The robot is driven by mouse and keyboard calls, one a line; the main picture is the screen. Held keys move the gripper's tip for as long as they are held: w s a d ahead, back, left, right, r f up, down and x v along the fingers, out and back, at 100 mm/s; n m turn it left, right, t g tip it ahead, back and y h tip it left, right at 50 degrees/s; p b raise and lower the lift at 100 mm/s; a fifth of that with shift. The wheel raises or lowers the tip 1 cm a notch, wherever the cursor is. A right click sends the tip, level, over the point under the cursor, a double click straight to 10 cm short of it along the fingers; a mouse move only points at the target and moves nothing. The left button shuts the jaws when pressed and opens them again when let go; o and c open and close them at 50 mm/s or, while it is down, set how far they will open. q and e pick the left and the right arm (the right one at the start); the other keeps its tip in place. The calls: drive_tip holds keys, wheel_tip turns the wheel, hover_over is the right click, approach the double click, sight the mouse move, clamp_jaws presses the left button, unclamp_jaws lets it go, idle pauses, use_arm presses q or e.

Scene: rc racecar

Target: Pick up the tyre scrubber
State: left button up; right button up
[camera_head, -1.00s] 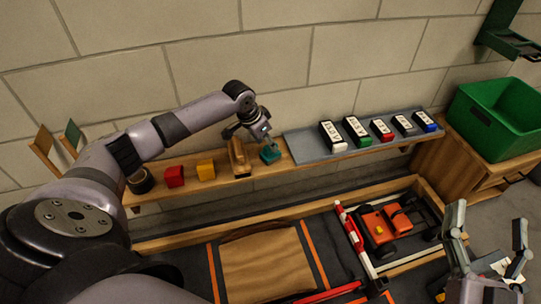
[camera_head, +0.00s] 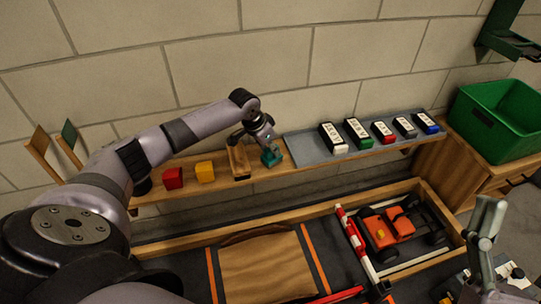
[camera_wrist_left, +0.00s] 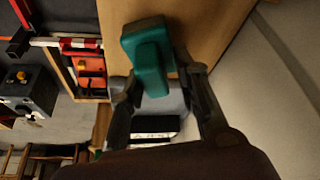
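The teal scrubber (camera_head: 271,156), a block with a raised grip, sits on the wooden wall shelf just left of the grey tray. In the left wrist view the teal scrubber (camera_wrist_left: 148,50) lies ahead of my left gripper (camera_wrist_left: 160,80). The fingers are spread, with the near end of the grip between their tips; I see no clear contact. In the head view my left gripper (camera_head: 262,140) is right above the scrubber and partly covers it. My right gripper (camera_head: 488,235) is at the lower right, away from the shelf, its fingers seen edge-on.
A wooden block-like brush (camera_head: 239,162) stands close left of the scrubber. A yellow block (camera_head: 205,172) and a red block (camera_head: 173,178) are further left. The grey tray (camera_head: 310,151) holds several labelled boxes. An orange car (camera_head: 390,228) lies below, and a green bin (camera_head: 505,115) is right.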

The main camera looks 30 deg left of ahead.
sight(276, 144)
use_arm(q)
clamp_jaws()
drive_tip(key=shift+r, duration=0.15)
use_arm(e)
drive_tip(key=shift+w, duration=0.1)
